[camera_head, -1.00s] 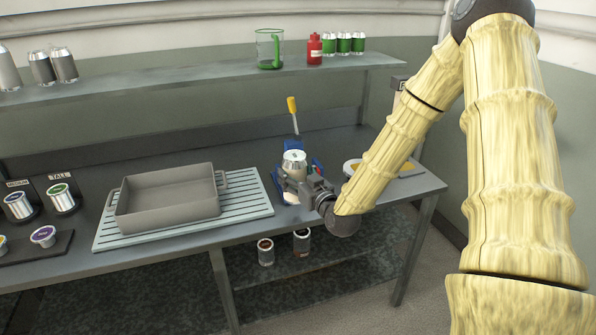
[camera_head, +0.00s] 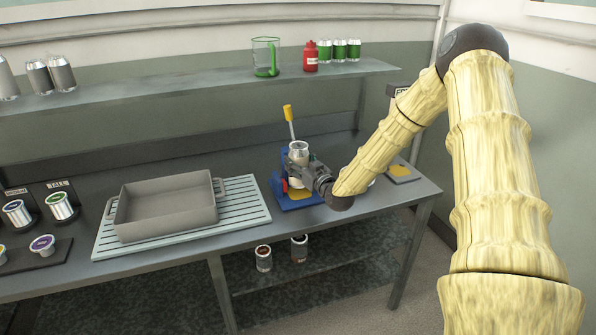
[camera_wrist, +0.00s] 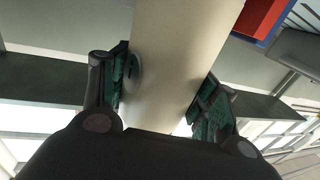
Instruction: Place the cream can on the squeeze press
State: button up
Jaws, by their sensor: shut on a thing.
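The cream can (camera_head: 297,156), with a silver top, is upright in my gripper (camera_head: 308,172) in the head view. In the wrist view, the can's plain cream side (camera_wrist: 180,55) fills the space between the two dark, green-padded fingers of my gripper (camera_wrist: 165,95). The squeeze press (camera_head: 282,190) is blue, with a yellow pad and a yellow-handled lever (camera_head: 288,113) rising behind. The can is over or just in front of the press. My gripper partly hides the can's lower end, so I cannot tell whether it touches the pad.
A grey bin (camera_head: 166,208) stands on a ribbed mat (camera_head: 250,211) left of the press. A small board with a yellow patch (camera_head: 399,171) lies to the right. A shelf (camera_head: 190,80) with cans, a jug (camera_head: 265,57) and a red bottle (camera_head: 311,57) runs behind.

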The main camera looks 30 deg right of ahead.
jog(key=shift+f+p, duration=0.3)
jog(key=shift+f, duration=1.3)
jog(key=shift+f, duration=0.1)
jog(key=o, duration=1.4)
jog(key=shift+o, duration=0.2)
jog(key=s+b, duration=0.1)
jog(key=s, duration=1.1)
jog(key=shift+a, duration=0.25)
